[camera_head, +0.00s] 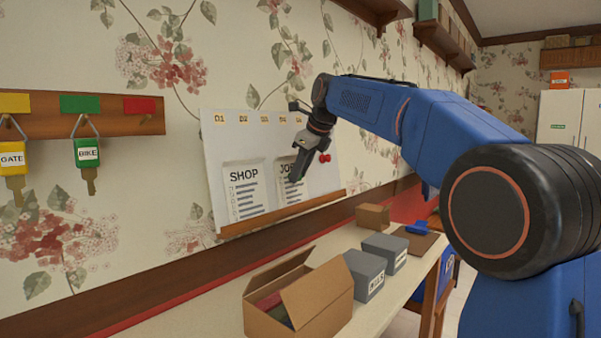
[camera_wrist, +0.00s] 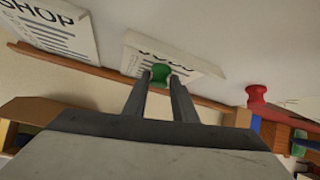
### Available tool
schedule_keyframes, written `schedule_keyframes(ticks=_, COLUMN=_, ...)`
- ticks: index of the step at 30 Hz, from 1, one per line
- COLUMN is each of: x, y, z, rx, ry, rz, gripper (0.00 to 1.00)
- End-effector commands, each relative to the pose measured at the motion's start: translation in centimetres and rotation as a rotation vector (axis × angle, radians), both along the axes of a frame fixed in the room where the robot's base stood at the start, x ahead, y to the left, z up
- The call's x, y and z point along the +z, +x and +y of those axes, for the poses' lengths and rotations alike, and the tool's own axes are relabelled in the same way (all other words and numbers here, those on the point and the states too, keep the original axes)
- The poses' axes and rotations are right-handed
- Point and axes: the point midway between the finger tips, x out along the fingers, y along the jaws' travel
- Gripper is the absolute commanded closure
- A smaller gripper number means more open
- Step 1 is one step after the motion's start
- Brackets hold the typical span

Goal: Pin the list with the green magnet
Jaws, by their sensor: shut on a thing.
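My gripper (camera_wrist: 160,82) is shut on the green magnet (camera_wrist: 160,72), seen between the fingertips in the wrist view. In the head view my gripper (camera_head: 297,176) is at the white board (camera_head: 222,135), in front of the right-hand list (camera_head: 283,180), and covers part of it. That list also shows in the wrist view (camera_wrist: 185,65), just beyond the magnet; I cannot tell whether the magnet touches it. The list headed SHOP (camera_head: 242,190) stands to its left on the board's wooden ledge (camera_head: 285,213). A red magnet (camera_head: 324,158) is on the board to the right.
An open cardboard box (camera_head: 325,300), two grey boxes (camera_head: 364,275) and a small brown box (camera_head: 372,217) stand on the table below. A key rack (camera_head: 40,123) with GATE and BIKE keys hangs at the left. A wall shelf is above right.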

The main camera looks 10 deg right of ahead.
Motion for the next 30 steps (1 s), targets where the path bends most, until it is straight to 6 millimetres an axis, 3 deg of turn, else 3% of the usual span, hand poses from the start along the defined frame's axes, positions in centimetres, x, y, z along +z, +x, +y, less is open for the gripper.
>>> schedule_keyframes(ticks=14, x=0.02, y=0.06, z=0.02, rx=0.000, ry=0.000, rz=-0.001, gripper=0.96)
schedule_keyframes(ticks=15, x=0.01, y=0.06, z=0.02, rx=0.000, ry=0.000, rz=-0.001, gripper=0.71)
schedule_keyframes(ticks=17, x=0.02, y=0.06, z=0.02, rx=0.000, ry=0.000, rz=-0.001, gripper=0.56)
schedule_keyframes(ticks=23, x=-0.01, y=0.04, z=0.01, rx=0.000, ry=0.000, rz=0.000, gripper=0.53)
schedule_keyframes(ticks=24, x=-0.01, y=0.04, z=0.01, rx=0.000, ry=0.000, rz=0.000, gripper=0.51)
schedule_keyframes(ticks=27, x=0.00, y=0.03, z=0.00, rx=0.000, ry=0.000, rz=0.000, gripper=0.32)
schedule_keyframes(ticks=30, x=0.00, y=0.03, z=0.00, rx=0.000, ry=0.000, rz=0.000, gripper=0.32)
